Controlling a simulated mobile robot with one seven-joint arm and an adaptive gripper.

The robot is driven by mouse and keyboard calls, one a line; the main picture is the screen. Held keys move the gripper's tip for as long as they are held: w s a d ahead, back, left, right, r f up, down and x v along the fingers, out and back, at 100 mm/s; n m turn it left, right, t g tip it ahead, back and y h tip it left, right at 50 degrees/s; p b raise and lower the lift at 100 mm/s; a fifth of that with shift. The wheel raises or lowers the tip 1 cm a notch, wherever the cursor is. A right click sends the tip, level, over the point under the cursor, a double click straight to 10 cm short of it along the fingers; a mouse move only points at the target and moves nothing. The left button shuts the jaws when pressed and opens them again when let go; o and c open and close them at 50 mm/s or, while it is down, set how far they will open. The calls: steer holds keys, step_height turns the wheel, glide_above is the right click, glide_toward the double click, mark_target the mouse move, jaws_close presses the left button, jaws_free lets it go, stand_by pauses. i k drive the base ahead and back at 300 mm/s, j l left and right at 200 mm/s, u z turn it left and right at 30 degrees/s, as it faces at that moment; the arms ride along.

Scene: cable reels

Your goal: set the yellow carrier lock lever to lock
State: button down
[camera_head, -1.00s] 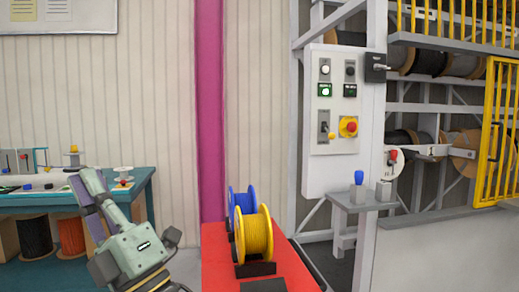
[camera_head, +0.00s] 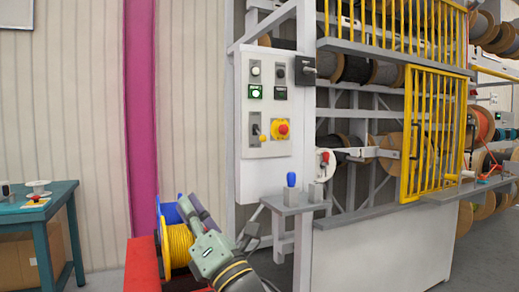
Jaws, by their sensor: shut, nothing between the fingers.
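My gripper (camera_head: 188,203) shows at the bottom of the head view, shut and empty, its fingers pointing up and left. It overlaps the yellow reel (camera_head: 176,247) in the picture; I cannot tell if they touch. A grey control panel (camera_head: 270,170) stands up and right of it. A dark lever (camera_head: 256,129) with a small yellow spot at its lower right is on the panel. Which part is the yellow carrier lock lever is unclear. A red-knobbed lever (camera_head: 325,157) sits on a white disc right of the panel. My gripper is apart from both levers.
A yellow-backed red button (camera_head: 282,130) is close beside the panel lever. A blue-topped handle (camera_head: 291,179) stands on a small grey shelf (camera_head: 300,208) below the panel. A yellow barred gate (camera_head: 427,135) is to the right. The red bench (camera_head: 143,263) is at lower left.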

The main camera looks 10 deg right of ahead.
mark_target(263, 138)
steer(key=i+l, duration=1.1)
